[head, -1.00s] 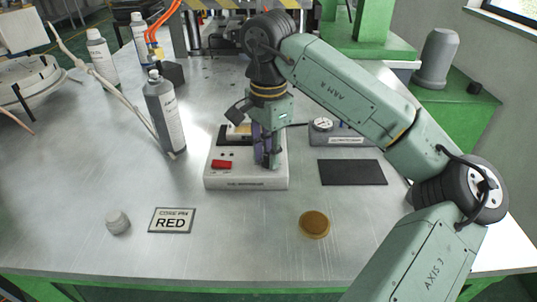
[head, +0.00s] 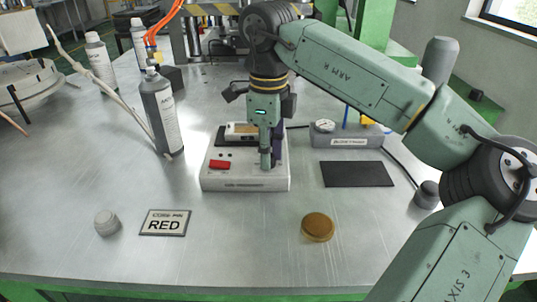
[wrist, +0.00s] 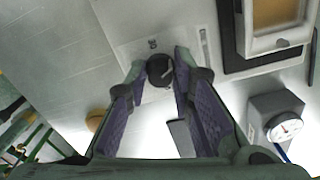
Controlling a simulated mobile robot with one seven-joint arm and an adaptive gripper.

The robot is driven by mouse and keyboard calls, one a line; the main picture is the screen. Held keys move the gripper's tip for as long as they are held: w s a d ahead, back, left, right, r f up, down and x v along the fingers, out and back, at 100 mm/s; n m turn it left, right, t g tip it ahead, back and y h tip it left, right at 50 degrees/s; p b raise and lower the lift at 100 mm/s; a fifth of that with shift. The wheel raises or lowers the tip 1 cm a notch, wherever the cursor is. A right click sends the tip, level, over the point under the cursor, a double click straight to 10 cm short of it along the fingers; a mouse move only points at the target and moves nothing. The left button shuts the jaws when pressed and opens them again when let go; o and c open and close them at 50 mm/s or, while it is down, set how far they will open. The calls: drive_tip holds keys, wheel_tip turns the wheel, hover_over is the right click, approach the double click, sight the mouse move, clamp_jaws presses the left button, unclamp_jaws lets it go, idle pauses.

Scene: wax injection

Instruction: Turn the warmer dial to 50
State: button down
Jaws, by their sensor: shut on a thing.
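The warmer (head: 245,184) is a pale box on the metal table with a red rocker switch (head: 219,164) on its top left. My gripper (head: 267,160) points straight down onto the right part of its top. In the wrist view the black round dial (wrist: 160,70) sits between the fingertips, with a pale pointer line on it. My fingers are shut on the dial. The head view hides the dial behind the fingers.
A gauge box (head: 346,138) stands behind right, near a dark mat (head: 357,174). A grey bottle (head: 162,115) stands left. In front are a RED card (head: 165,222), a grey lump (head: 107,223) and an amber disc (head: 318,227). The front table area is mostly clear.

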drive_tip(key=m+b, duration=0.1)
drive_tip(key=m, duration=0.4)
drive_tip(key=shift+m, duration=0.3)
drive_tip(key=m+b, duration=0.1)
drive_tip(key=m, duration=0.4)
drive_tip(key=shift+m, duration=0.4)
drive_tip(key=c, duration=1.4)
unclamp_jaws()
drive_tip(key=shift+o, duration=0.2)
drive_tip(key=shift+r, duration=3.8)
